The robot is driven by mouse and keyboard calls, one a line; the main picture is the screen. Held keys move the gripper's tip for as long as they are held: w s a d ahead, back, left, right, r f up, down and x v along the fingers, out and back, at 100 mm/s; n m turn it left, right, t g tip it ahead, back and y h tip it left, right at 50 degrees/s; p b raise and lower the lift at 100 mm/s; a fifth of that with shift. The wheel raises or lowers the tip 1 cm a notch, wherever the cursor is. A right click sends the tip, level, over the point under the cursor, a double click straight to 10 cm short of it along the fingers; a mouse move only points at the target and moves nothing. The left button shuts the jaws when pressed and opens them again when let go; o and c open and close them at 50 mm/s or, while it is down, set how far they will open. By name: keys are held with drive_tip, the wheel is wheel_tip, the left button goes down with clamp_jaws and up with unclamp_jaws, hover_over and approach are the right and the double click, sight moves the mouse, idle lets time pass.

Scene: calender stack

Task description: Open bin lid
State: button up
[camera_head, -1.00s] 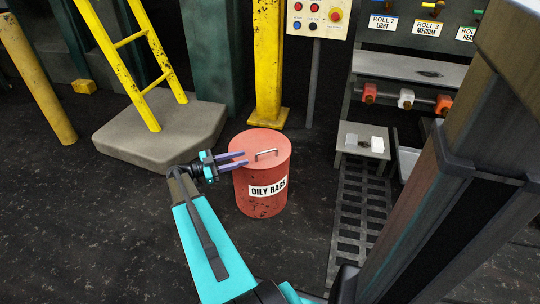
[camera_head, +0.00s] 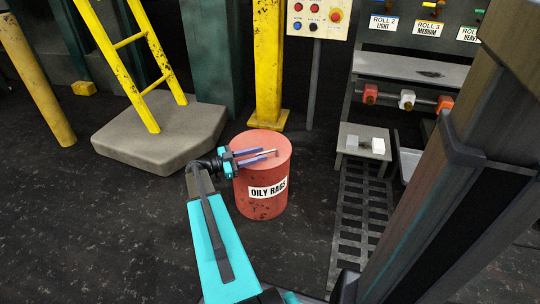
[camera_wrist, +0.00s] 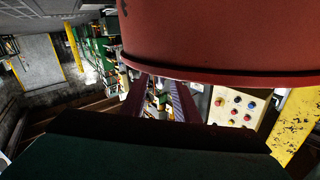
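The red bin (camera_head: 262,198), labelled OILY RAGS, stands on the floor in the middle of the head view. Its lid (camera_head: 280,143) is on and looks closed. A small metal bar handle (camera_head: 271,152) on the lid shows only at its right end, by my fingertips. My gripper (camera_head: 266,154) reaches from the left over the lid, its two purple fingers apart. In the wrist view, the red bin (camera_wrist: 225,35) fills the upper right. The fingers (camera_wrist: 157,83) are spread below it, with only background between them. I cannot tell whether they touch the handle.
A yellow post (camera_head: 268,65) stands behind the bin. A grey plinth (camera_head: 165,142) with a yellow ladder (camera_head: 130,38) is at left. A control panel (camera_head: 318,16) and a small stand with blocks (camera_head: 362,155) are right. Dark floor is clear in front.

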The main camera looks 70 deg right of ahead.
sight(273, 150)
drive_tip(key=shift+b+x, duration=0.75)
drive_tip(key=shift+x, duration=2.3)
clamp_jaws()
